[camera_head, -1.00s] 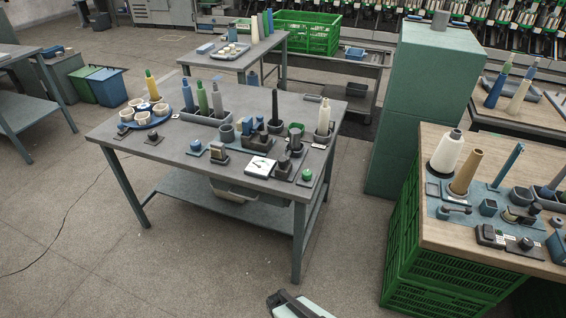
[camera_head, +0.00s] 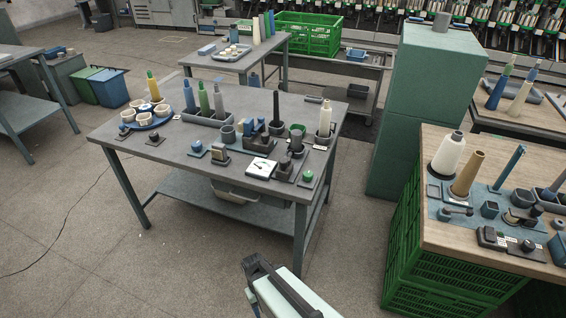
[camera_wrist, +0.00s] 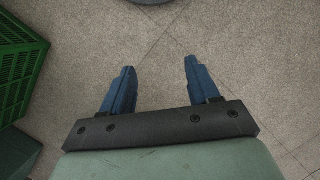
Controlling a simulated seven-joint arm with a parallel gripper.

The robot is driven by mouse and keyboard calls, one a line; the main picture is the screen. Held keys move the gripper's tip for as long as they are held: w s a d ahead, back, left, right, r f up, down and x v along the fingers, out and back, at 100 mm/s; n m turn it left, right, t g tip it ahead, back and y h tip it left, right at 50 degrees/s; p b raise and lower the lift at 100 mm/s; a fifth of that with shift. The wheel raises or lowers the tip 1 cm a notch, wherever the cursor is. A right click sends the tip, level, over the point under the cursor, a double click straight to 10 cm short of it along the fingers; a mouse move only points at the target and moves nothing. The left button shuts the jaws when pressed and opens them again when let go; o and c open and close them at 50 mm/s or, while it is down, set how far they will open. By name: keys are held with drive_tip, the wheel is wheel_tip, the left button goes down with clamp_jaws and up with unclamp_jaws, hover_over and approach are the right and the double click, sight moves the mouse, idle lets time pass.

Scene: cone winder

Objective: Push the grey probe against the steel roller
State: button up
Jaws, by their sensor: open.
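My gripper (camera_wrist: 158,68) is open and empty in the wrist view, its two blue fingers spread above bare floor. In the head view only part of my gripper's dark plate and pale green body shows at the bottom, in front of the grey table (camera_head: 165,145) and apart from it. Small dark and grey fixtures stand along the table's near right side, around a white dial gauge (camera_head: 260,168). They are too small for me to tell which is the grey probe or the steel roller.
A wooden-topped bench (camera_head: 455,241) with cones and small devices stands at right on green crates (camera_head: 440,285). A tall green cabinet (camera_head: 425,100) stands behind it. A green button (camera_head: 307,176) is at the table's right edge. The floor in front is clear.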

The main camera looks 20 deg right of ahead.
drive_tip(key=w+r+n+t+h, duration=0.1)
drive_tip(key=w+r+t, duration=0.2)
drive_tip(key=w+r, duration=0.7)
drive_tip(key=m+t+h, duration=0.7)
drive_tip(key=m+h, duration=0.3)
drive_tip(key=m, duration=0.4)
approach(281, 163)
drive_tip(key=x, duration=1.1)
drive_tip(key=shift+w+d+f, duration=0.1)
drive_tip(key=shift+w+d, duration=0.1)
drive_tip(key=shift+c, duration=0.3)
drive_tip(key=shift+s, duration=0.1)
clamp_jaws()
